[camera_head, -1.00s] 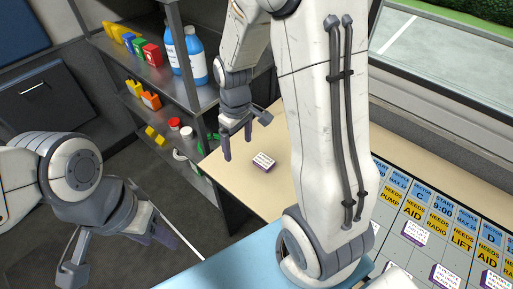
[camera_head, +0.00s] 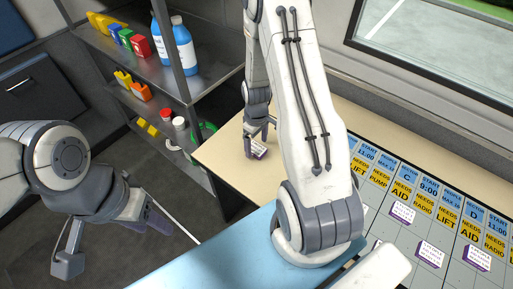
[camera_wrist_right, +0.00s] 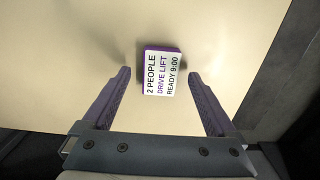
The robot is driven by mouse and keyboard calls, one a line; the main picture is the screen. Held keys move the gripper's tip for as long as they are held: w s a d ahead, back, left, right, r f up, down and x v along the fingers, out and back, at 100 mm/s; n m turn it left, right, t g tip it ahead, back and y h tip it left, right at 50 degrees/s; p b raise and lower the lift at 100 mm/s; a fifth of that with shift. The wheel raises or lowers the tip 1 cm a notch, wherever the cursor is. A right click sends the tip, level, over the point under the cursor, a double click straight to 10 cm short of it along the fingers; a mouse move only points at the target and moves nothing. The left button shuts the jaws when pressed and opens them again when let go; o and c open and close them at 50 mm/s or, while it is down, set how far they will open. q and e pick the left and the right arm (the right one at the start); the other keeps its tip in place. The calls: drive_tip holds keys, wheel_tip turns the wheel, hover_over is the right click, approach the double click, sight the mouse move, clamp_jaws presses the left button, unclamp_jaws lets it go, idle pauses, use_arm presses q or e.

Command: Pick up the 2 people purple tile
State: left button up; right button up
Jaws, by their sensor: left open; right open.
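The purple tile (camera_wrist_right: 161,73) has a white face reading "2 PEOPLE DRIVE LIFT READY 9:00" and a purple edge. In the head view the tile (camera_head: 258,151) lies on the beige table near its left end. My right gripper (camera_head: 262,147) is lowered at the tile. In the right wrist view my right gripper (camera_wrist_right: 160,78) is open, with the tile between its fingertips and a gap on both sides. My left gripper (camera_head: 110,240) is open and empty, off to the left over the dark floor, away from the table.
A shelf unit (camera_head: 150,95) with blue bottles (camera_head: 182,48) and coloured boxes stands behind the table at left. The beige table (camera_head: 228,172) is otherwise bare around the tile. A schedule board (camera_head: 420,225) with several purple tiles is at right.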

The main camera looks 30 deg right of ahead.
drive_tip(key=shift+f, duration=0.75)
clamp_jaws()
drive_tip(key=shift+r, duration=0.15)
